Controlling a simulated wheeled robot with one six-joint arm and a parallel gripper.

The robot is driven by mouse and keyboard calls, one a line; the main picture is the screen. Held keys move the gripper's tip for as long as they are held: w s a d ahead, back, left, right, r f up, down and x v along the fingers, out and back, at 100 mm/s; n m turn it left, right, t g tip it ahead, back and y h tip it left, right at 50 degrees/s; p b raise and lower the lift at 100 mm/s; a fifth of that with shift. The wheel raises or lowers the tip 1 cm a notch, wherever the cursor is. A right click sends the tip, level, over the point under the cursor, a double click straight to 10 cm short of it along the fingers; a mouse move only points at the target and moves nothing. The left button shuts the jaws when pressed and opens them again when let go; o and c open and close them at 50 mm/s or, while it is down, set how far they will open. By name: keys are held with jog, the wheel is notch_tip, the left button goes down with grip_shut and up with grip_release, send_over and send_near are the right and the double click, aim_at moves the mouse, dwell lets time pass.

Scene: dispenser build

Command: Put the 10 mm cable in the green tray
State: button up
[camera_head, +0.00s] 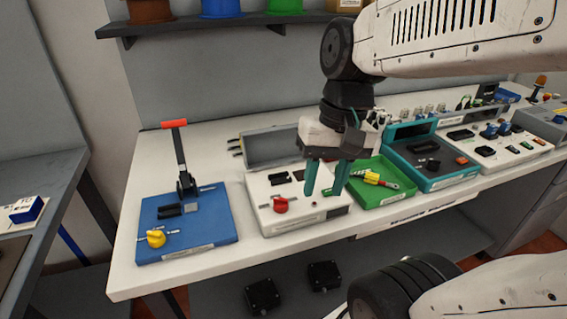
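The green tray (388,195) sits on the bench right of the middle. A yellow and red piece (376,180) with a pale end lies in it; I cannot tell whether it is the 10 mm cable or more than one piece. My gripper (326,192) points down with its two teal fingers apart, and nothing shows between them. It is over the right part of a white device with a red knob (281,205), just left of the tray. I cannot tell its exact height. Part of the tray's left side is hidden behind the gripper.
A blue device (195,240) with a raised red-handled lever (174,124) stands on the left. A teal-framed unit (450,181) and a white panel (515,153) are right of the tray.

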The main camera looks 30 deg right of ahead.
jog(key=s+n, duration=0.1)
jog(key=a+n+t+h, duration=0.1)
jog(key=n, duration=0.1)
jog(key=s+a+r+n+h, duration=0.1)
jog(key=shift+s+t, duration=0.3)
dwell(1.0)
